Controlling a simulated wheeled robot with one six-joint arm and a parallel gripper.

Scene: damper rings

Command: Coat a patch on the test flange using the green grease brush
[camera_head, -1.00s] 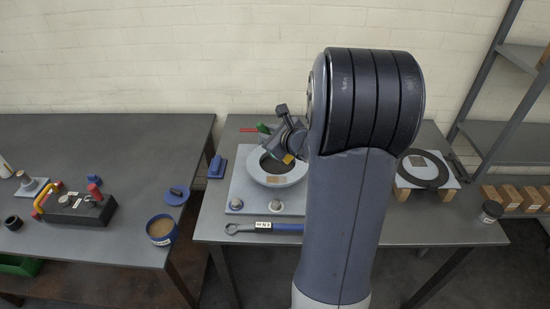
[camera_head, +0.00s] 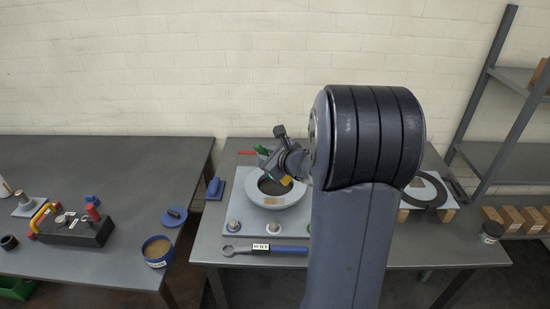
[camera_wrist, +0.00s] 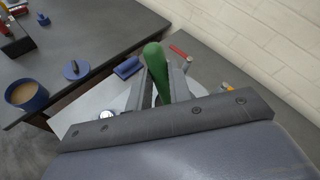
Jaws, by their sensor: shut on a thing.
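The green grease brush (camera_wrist: 157,75) is held by its handle between the fingers of my gripper (camera_wrist: 160,88) in the wrist view. In the head view a bit of green (camera_head: 264,150) shows beside my gripper, above the far left of the test flange. The brush's bristle end is hidden. The test flange is a pale grey ring (camera_head: 248,192) on a light grey plate (camera_head: 238,209), with a tan patch (camera_head: 270,201) on its near side. I cannot tell whether the brush touches the flange.
A blue tub of tan grease (camera_head: 157,251) and a blue lid (camera_head: 174,217) lie on the left bench. A wrench with a blue handle (camera_head: 285,249) lies in front of the plate. A dark ring (camera_head: 428,192) lies on the right. Shelves (camera_head: 500,115) stand far right.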

